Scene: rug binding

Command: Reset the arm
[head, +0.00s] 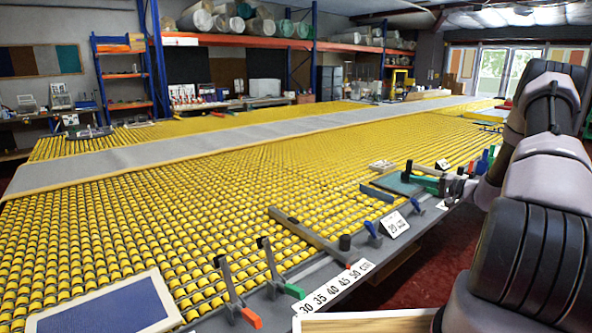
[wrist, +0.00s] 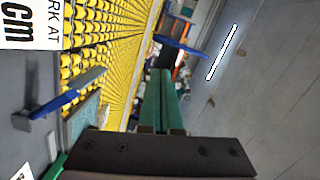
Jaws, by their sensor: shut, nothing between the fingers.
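My gripper (wrist: 168,78) shows in the wrist view with its two green fingers side by side, shut and empty. In the head view my arm rises at the right, bends over and comes down to the table's right edge. There the gripper (head: 424,182) shows small, with green fingers pointing left beside a flat teal piece. The arm is bent, not stretched out. Nothing hangs from the fingers.
The long table of yellow rollers (head: 200,210) carries a grey strip with a yellow edge (head: 250,140). Clamps with orange and green handles (head: 270,270), a number strip (head: 335,288) and a blue-handled clamp (wrist: 68,98) line the near edge. Red floor (head: 440,250) is open beyond it.

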